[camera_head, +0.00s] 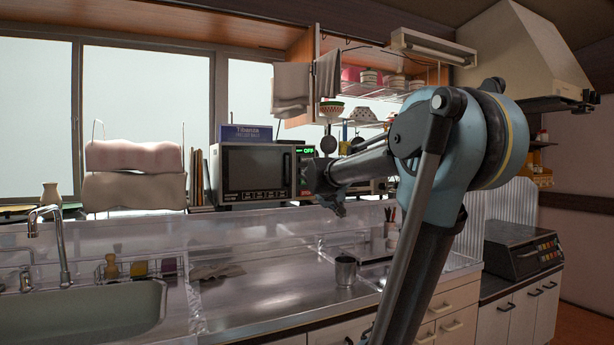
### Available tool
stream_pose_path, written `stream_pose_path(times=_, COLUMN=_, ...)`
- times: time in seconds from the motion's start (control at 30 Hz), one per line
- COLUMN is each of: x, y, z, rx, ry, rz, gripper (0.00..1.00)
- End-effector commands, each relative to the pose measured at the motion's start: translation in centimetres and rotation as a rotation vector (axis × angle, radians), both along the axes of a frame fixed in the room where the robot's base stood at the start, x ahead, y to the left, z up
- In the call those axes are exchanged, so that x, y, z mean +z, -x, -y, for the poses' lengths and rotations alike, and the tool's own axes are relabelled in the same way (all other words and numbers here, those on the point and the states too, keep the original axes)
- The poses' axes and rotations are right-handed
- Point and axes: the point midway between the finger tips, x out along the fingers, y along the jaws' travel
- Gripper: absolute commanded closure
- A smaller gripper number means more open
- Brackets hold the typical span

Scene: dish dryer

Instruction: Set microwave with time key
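The microwave (251,173) stands on the ledge below the window, with a dark door and a light frame. Its control panel is on the right side, with a lit green display (306,150) that reads "OFF". Small keys beneath the display are partly hidden by my arm, and I cannot tell which is the time key. My gripper (337,209) is at the end of my arm, just right of and slightly below the panel. It looks small and dark here, and I cannot tell whether its fingers are open or shut or whether it touches the panel.
A blue box (246,132) sits on top of the microwave. A steel counter (270,295) lies below, with a metal cup (346,270) on it. The sink (85,312) and faucet (50,245) are at the left. A dish rack (375,85) and hanging towels (291,88) are above.

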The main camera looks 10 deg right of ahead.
Motion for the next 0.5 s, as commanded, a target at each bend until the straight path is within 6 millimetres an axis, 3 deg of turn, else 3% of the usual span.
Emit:
stream_pose_path(times=0.03, x=1.8, y=-2.4, z=-0.5, rx=0.013, ry=0.02, rz=0.036, gripper=1.0)
stream_pose_path(times=0.2, x=7.0, y=-9.1, z=-2.3, rx=0.06, ry=0.079, rz=0.157, gripper=1.0)
stream_pose_path(times=0.33, x=9.7, y=-12.8, z=-3.7, rx=0.094, ry=0.108, rz=0.222, gripper=1.0)
stream_pose_path(times=0.5, x=11.5, y=-15.2, z=-4.8, rx=0.122, ry=0.128, rz=0.265, gripper=1.0)
